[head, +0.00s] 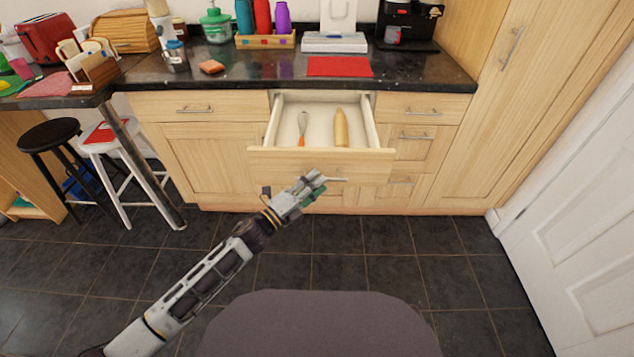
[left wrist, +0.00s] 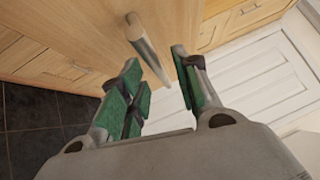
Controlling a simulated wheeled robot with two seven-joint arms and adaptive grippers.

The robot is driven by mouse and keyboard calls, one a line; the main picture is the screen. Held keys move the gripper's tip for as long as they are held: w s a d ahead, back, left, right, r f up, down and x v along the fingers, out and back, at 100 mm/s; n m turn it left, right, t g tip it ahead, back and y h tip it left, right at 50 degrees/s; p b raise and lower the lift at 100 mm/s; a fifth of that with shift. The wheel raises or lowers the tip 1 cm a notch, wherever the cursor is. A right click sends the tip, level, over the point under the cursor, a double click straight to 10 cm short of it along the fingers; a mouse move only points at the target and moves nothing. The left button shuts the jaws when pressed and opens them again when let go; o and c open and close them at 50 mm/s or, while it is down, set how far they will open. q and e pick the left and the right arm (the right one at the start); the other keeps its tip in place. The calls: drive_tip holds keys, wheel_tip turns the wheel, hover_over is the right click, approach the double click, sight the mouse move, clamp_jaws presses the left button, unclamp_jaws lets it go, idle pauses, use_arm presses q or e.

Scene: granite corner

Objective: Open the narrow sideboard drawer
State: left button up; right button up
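A light wood drawer (head: 320,165) in the middle of the sideboard stands pulled well out, its inside showing. A whisk with an orange handle (head: 302,128) and a wooden rolling-pin-like thing (head: 341,128) lie in it. My left gripper (head: 318,184) is in front of the lower part of the drawer front, by its bar handle (head: 334,180). In the left wrist view the handle (left wrist: 148,48) lies between and beyond the green-padded fingers (left wrist: 160,85), which are apart; a gap shows on each side, and I cannot tell if either touches it. My right gripper is not in view.
Shut drawers stand left (head: 196,107) and right (head: 416,108) of the open one. The dark counter (head: 270,72) above holds a red mat (head: 340,66) and bottles. Two stools (head: 50,135) are at the left, a white door (head: 580,210) at the right. The tiled floor in front is clear.

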use_arm(q)
drive_tip(key=v, duration=1.1)
idle(0.3)
drive_tip(key=shift+w, duration=0.1)
idle(0.6)
